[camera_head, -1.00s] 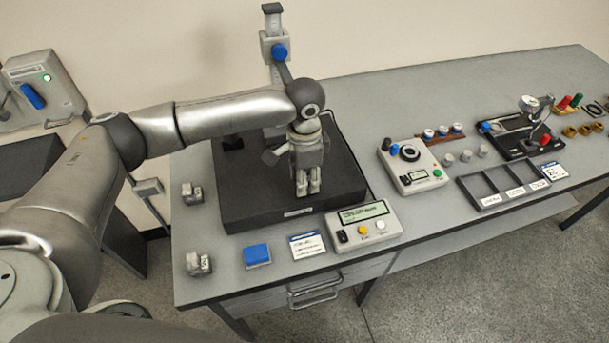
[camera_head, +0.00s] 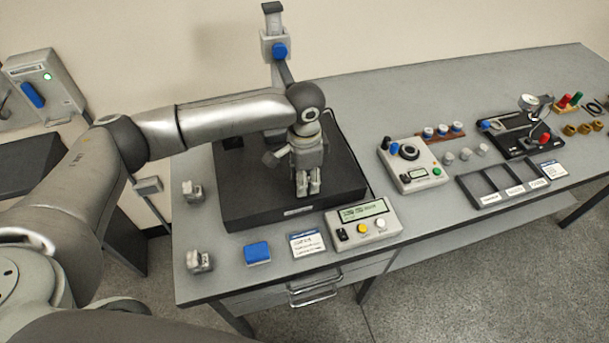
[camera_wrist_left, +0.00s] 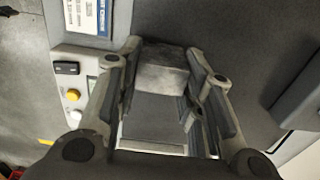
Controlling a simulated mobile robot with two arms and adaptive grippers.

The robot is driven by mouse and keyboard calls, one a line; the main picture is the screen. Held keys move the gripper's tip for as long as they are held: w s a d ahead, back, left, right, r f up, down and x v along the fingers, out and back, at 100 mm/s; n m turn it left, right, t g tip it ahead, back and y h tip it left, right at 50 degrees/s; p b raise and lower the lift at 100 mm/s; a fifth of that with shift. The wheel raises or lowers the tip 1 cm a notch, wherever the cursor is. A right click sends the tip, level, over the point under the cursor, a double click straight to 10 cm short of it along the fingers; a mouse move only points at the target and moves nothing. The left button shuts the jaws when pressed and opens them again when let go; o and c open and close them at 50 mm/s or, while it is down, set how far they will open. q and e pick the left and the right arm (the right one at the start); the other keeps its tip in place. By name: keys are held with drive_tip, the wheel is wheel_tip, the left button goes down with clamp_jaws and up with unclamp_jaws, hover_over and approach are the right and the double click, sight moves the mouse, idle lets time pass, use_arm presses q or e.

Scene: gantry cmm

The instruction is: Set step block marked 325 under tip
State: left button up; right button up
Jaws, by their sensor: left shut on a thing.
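My left gripper (camera_head: 308,183) points down over the dark plate (camera_head: 237,205) of the gauge stand (camera_head: 273,45). In the left wrist view its fingers (camera_wrist_left: 165,100) are shut on a grey step block (camera_wrist_left: 161,72). No number can be read on the held block. The tip of the stand is hidden behind my left arm in the head view. Two other grey step blocks stand at the table's left edge, a rear one (camera_head: 193,191) and a front one (camera_head: 199,261); their marks cannot be read. My right gripper is not in view.
A display box (camera_head: 364,223) with a yellow and a white button stands in front of the plate. A blue pad (camera_head: 257,253) and a label card (camera_head: 307,243) lie at the front edge.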

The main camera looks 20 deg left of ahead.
use_arm(q)
drive_tip(key=shift+f, duration=0.15)
drive_tip(key=o, duration=1.6)
wheel_tip(320, 180, up, 7)
drive_tip(key=p, duration=0.8)
drive_tip(key=shift+p, duration=0.35)
